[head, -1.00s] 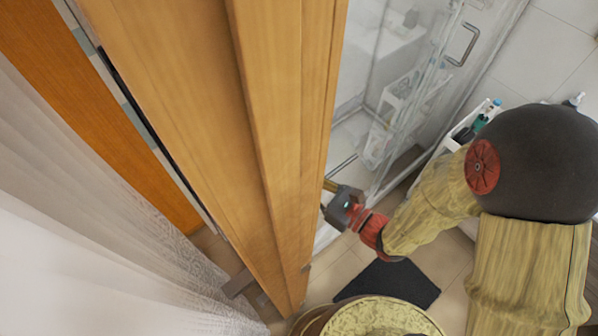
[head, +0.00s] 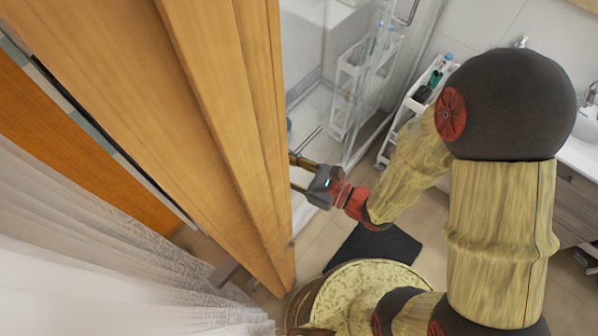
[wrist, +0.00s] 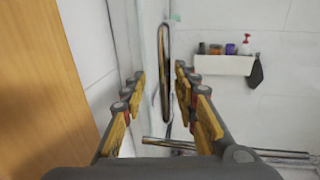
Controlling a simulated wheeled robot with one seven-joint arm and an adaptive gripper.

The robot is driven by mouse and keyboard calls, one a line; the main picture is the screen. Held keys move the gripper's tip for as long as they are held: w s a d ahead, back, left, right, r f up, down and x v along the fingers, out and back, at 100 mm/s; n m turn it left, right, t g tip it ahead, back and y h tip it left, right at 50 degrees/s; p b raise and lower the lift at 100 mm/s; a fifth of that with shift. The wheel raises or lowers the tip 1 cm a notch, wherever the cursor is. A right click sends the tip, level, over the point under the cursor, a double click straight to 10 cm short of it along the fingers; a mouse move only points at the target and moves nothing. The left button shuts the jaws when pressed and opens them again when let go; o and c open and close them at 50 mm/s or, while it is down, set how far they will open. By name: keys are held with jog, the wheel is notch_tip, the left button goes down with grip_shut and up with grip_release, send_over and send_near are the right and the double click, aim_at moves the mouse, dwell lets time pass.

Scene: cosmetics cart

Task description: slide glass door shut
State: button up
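The clear glass door panels (head: 335,60) of a shower enclosure stand behind and above my gripper in the head view. A metal handle (head: 406,10) shows at the top edge there. My gripper (head: 293,173) is open, its fingers pointing left toward the wooden door edge. In the wrist view, my gripper (wrist: 158,76) has fingers apart on both sides. An upright metal loop handle (wrist: 165,75) appears between the fingertips, beside a glass edge; no contact is visible. I cannot tell which panel carries it.
A wooden door (head: 215,130) stands close left of my gripper. A white caddy (head: 415,110) with bottles is behind my arm. A dark mat (head: 375,248) lies on the tiled floor. A horizontal metal bar (wrist: 280,153) crosses the wrist view low right. A wall shelf (wrist: 222,64) holds bottles.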

jog(key=v, duration=0.9)
jog(key=shift+s, duration=0.15)
jog(key=shift+d, duration=0.1)
dwell(0.5)
